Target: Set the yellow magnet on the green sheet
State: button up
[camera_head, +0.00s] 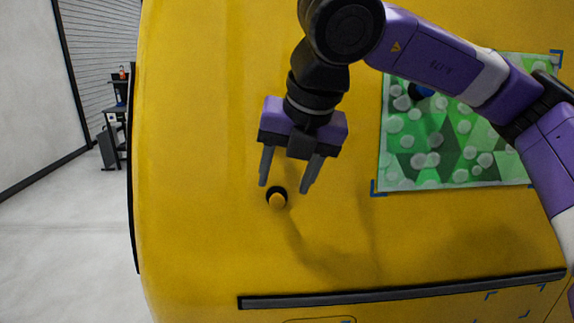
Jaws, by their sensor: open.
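The yellow magnet (277,199) is a small round knob with a dark base, stuck on the yellow van panel. My gripper (287,188) is open, its two fingers pointing down, with the magnet just below and between the fingertips in the picture. I cannot tell whether the fingers touch the magnet or how deep the gap to it is. The green sheet (437,165) with its pattern of pale dots lies on the panel at the upper right. My arm hides part of the sheet's upper right area.
A blue and dark round piece (424,90) sits on the sheet's upper part, partly behind my arm. Blue corner marks (377,189) stand at the sheet's corners. A dark trim strip (400,293) crosses the panel below. The yellow panel between magnet and sheet is bare.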

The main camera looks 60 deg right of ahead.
aim_at(279, 202)
jog(key=shift+p+x, duration=0.5)
jog(key=shift+x, duration=2.4)
grip_shut()
jog(key=c, duration=0.7)
grip_release()
jog(key=shift+c, duration=0.2)
grip_shut()
jog(key=shift+s+a+r+b, duration=0.1)
jog(key=shift+s+a+b, duration=0.3)
jog(key=shift+a+b, duration=0.25)
jog(key=shift+s+a, duration=0.2)
jog(key=shift+a, duration=0.05)
jog(key=s+a+r+b, duration=0.1)
jog(key=s+a+b, duration=0.1)
jog(key=s+a, duration=0.1)
jog(key=shift+s+a+r+b, duration=0.15)
jog(key=shift+s+a+b, duration=0.2)
jog(key=shift+a, duration=0.5)
